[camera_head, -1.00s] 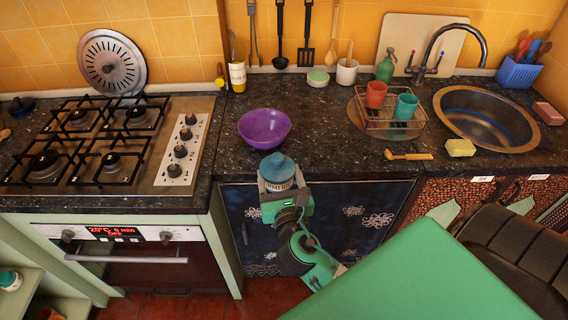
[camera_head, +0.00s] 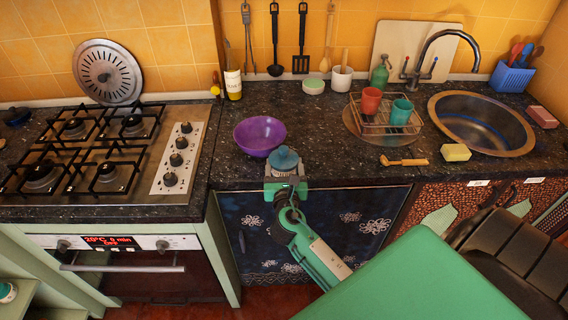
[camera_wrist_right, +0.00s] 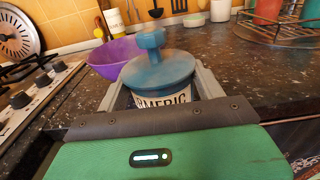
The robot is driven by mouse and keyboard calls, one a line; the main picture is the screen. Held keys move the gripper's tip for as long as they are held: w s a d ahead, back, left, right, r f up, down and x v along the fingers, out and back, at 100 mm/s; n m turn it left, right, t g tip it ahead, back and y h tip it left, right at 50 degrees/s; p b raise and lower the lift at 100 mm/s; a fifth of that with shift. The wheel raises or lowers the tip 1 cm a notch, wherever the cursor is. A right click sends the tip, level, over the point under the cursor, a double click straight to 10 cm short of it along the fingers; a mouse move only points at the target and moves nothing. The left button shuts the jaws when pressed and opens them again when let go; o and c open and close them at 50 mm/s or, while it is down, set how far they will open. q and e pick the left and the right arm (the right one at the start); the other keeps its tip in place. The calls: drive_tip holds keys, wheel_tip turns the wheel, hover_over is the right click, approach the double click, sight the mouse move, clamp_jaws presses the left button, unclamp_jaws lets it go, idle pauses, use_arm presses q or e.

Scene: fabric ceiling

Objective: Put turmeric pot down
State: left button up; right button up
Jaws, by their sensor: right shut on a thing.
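The turmeric pot (camera_head: 285,160) has a blue lid with a knob and a pale body with dark lettering. It is at the counter's front edge, just right of the purple bowl. It also shows in the right wrist view (camera_wrist_right: 160,75), where the lettering is partly hidden by the gripper. My right gripper (camera_head: 286,180) is shut on the pot, with one finger on each side of its body. Whether the pot's base touches the counter is hidden. My left gripper is not in view.
The purple bowl (camera_head: 260,136) stands close behind and left of the pot. The gas hob (camera_head: 165,185) is further left. A dish rack (camera_head: 388,120) with two cups, a wooden brush (camera_head: 404,161) and a sponge (camera_head: 456,152) are to the right. Dark counter (camera_head: 340,155) between pot and brush is clear.

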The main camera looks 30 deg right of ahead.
drive_tip(key=w+d+f, duration=0.1)
drive_tip(key=w+f, duration=0.1)
drive_tip(key=shift+w+d+f, duration=0.15)
drive_tip(key=shift+w+d, duration=0.2)
drive_tip(key=shift+w+f, duration=0.1)
drive_tip(key=shift+w, duration=0.05)
drive_tip(key=shift+f, duration=0.15)
drive_tip(key=o, duration=1.1)
